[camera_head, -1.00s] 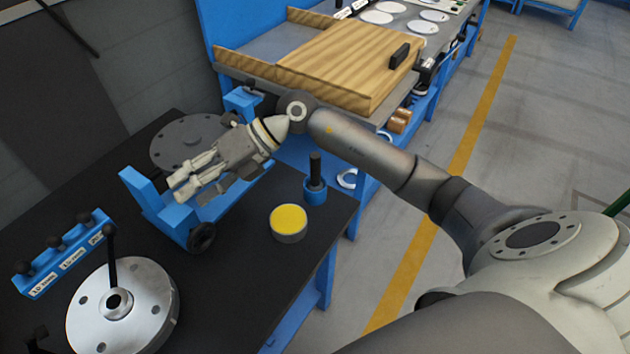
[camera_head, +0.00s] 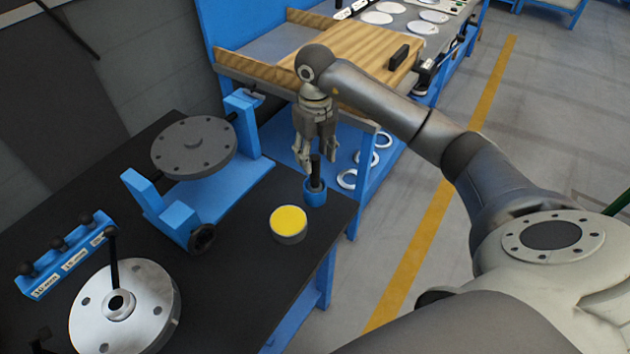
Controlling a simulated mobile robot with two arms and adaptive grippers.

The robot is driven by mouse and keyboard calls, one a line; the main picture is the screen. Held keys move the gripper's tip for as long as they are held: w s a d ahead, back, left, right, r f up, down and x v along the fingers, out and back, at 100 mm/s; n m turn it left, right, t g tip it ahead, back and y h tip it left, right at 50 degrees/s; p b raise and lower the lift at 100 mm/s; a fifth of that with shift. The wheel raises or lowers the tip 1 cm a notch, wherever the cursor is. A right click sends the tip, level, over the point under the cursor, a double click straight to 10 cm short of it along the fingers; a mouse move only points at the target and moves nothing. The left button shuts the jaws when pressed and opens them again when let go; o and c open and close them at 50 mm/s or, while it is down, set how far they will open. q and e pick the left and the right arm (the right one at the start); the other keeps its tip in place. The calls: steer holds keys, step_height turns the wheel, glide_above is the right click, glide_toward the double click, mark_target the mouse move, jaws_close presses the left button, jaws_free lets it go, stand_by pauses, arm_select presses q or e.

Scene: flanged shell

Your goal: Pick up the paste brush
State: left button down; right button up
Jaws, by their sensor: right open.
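The paste brush (camera_head: 316,172) appears as a dark upright handle standing in a small blue holder (camera_head: 315,195) near the right edge of the black table. My right gripper (camera_head: 317,167) points down just above and around the top of the handle. Its fingers are apart, and I cannot tell whether they touch the handle. The bristles are hidden inside the holder. My left gripper is not in view.
A tin with yellow paste (camera_head: 288,223) stands just in front of the holder. A blue stand with a grey flanged disc (camera_head: 193,146) is to the left. A silver flange (camera_head: 125,305) and a blue labelled rack (camera_head: 65,254) lie at front left. A wooden-topped bench (camera_head: 345,60) stands behind.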

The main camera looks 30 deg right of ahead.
mark_target(315, 170)
step_height(315, 170, down, 5)
steer(key=shift+a+r+p, duration=0.1)
steer(key=shift+r+p, duration=0.05)
steer(key=shift+p, duration=0.85)
steer(key=shift+f, duration=0.45)
steer(key=shift+c, duration=0.2)
jaws_close()
step_height(315, 170, up, 9)
steer(key=shift+f+b, duration=0.1)
steer(key=shift+b, duration=1)
steer(key=shift+r, duration=0.65)
